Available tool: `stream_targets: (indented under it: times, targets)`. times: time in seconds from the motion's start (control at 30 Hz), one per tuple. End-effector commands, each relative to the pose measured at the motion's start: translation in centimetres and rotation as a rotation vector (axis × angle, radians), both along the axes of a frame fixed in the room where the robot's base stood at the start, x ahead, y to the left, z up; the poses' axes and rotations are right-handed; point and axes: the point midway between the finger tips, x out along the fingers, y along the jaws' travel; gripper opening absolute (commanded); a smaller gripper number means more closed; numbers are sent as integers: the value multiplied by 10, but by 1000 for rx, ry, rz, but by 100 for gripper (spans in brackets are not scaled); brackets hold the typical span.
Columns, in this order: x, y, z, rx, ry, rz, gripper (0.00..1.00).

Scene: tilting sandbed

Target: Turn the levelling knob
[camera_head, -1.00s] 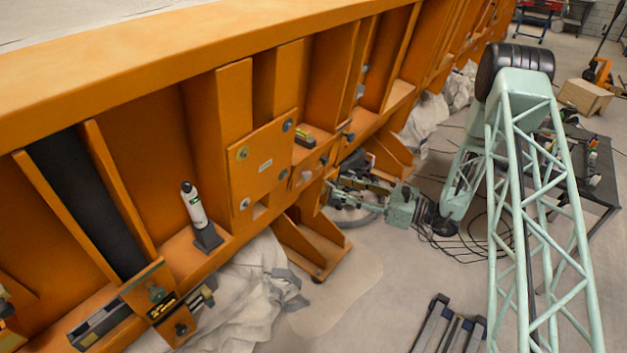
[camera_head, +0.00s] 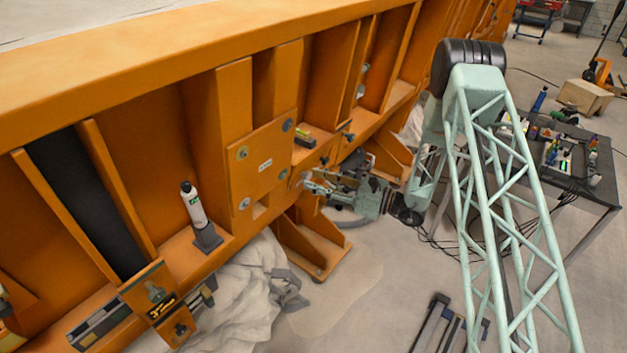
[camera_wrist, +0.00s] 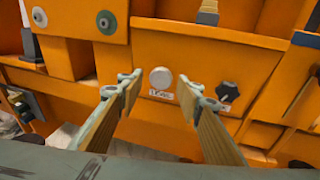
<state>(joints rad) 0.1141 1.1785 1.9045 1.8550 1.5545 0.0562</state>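A pale round knob (camera_wrist: 160,78) sits on the orange frame, with a small label (camera_wrist: 161,95) below it that I cannot read surely. A black star-shaped knob (camera_wrist: 228,92) is to its right. I cannot tell for certain which is the levelling knob. My gripper (camera_wrist: 160,86) is open and empty, its two fingers on either side of the pale knob in the picture, which seems to lie beyond the tips. In the head view my gripper (camera_head: 309,181) is close to the frame and covers the pale knob there.
A small level with a yellow-green vial (camera_head: 305,138) sits on the ledge above. A bolted orange plate (camera_head: 263,166) is to the left, and a white bottle (camera_head: 195,206) stands farther left. A dark table with tools (camera_head: 575,170) is at right.

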Motion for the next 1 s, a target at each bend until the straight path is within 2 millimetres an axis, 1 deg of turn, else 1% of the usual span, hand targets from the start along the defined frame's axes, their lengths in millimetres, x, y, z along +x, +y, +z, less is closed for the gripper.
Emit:
stream_targets:
  times: [0.2, 0.57, 0.8, 0.83, 1.0]
  targets:
    - [4, 9, 0, 0, 0, -1, 33]
    - [5, 10, 0, 0, 0, -1, 33]
    - [5, 10, 0, 0, 0, -1, 11]
    - [5, 10, 0, 0, 0, -1, 10]
    - [5, 10, 0, -2, -2, -2, 10]
